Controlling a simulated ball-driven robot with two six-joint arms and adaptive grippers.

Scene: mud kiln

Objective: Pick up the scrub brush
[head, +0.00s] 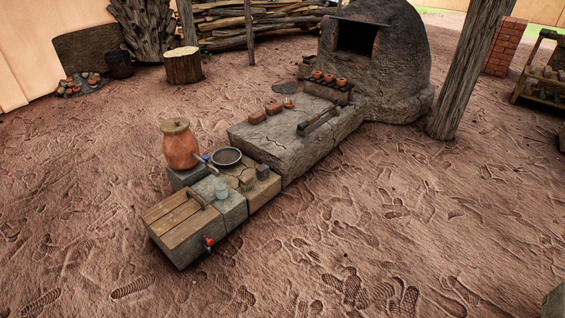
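I cannot pick out a scrub brush for certain at this distance. Small dark blocks (262,172) sit on the low bench right of a round dark basin (226,157), too small to identify. A long dark tool (317,120) lies on the cracked slab near its right edge. Neither of my grippers is in view.
Bricks (266,112) lie on the slab (290,155) before the domed kiln (385,60). A post (470,70) stands right; the foreground mud is clear.

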